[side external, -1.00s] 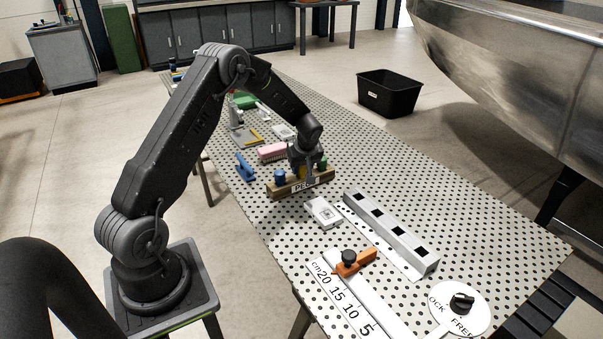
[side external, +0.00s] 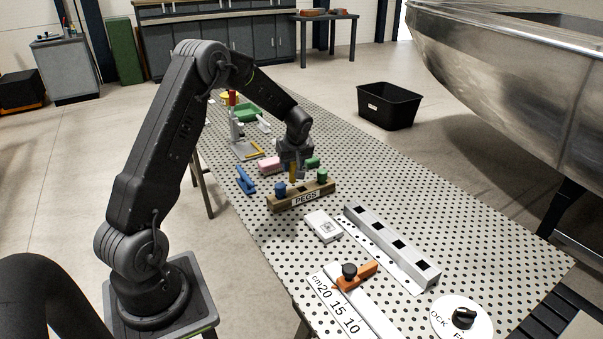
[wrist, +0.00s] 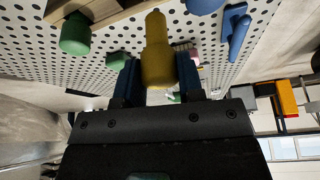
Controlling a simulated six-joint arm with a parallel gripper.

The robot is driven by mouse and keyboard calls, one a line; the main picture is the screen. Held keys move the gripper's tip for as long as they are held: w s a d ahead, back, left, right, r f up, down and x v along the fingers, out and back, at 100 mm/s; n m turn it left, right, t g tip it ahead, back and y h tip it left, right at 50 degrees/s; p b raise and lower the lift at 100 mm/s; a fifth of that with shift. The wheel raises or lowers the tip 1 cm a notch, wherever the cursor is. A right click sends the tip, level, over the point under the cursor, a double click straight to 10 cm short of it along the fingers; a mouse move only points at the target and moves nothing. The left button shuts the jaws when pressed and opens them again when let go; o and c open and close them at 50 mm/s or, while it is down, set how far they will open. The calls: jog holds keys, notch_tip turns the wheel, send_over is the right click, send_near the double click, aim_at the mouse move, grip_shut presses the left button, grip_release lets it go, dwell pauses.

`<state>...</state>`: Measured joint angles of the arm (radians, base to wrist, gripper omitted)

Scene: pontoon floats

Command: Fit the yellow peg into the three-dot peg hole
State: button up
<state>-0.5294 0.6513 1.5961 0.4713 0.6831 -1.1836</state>
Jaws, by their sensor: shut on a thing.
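My gripper (side external: 295,165) is shut on the yellow peg (side external: 292,172), just above and behind the wooden rack marked PEGS (side external: 275,205). In the wrist view the yellow peg (wrist: 157,45) sits between my two blue fingers (wrist: 158,78), with its narrower end pointing away from the palm. The peg appears clear of the rack. A blue peg (side external: 280,188) and a green peg (side external: 322,174) stand in the rack. A long grey bar with several square holes (side external: 378,233) lies to the right, nearer the camera. Its dot marks cannot be made out.
A white box (side external: 323,226) lies between the rack and the bar. An orange clamp (side external: 355,275) on a ruler and a round dial plate (side external: 448,325) are at the front. A blue handle (side external: 245,180) and a pink block (side external: 269,165) lie left of the gripper.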

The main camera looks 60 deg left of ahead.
jog(key=s+a+r, duration=0.4)
jog(key=s+r, duration=0.1)
jog(key=s, duration=0.2)
jog(key=w+d+m+t+h, duration=0.1)
jog(key=w+d+m, duration=0.4)
jog(key=d, duration=0.5)
jog(key=w+d+m+t+h, duration=0.15)
jog(key=w+d+m, duration=0.25)
jog(key=w+d, duration=0.45)
jog(key=shift+t+y, duration=0.25)
jog(key=shift+y, duration=0.1)
jog(key=shift+w+d+f, duration=0.85)
jog(key=shift+d+f, duration=0.9)
jog(key=shift+d, duration=0.25)
jog(key=shift+w+d+f, duration=0.8)
jog(key=shift+d+f, duration=0.9)
jog(key=shift+d, duration=0.3)
jog(key=shift+w+d+f, duration=0.85)
jog(key=shift+d+f, duration=0.9)
jog(key=shift+d, duration=0.25)
jog(key=shift+f, duration=0.15)
jog(key=o, duration=0.9)
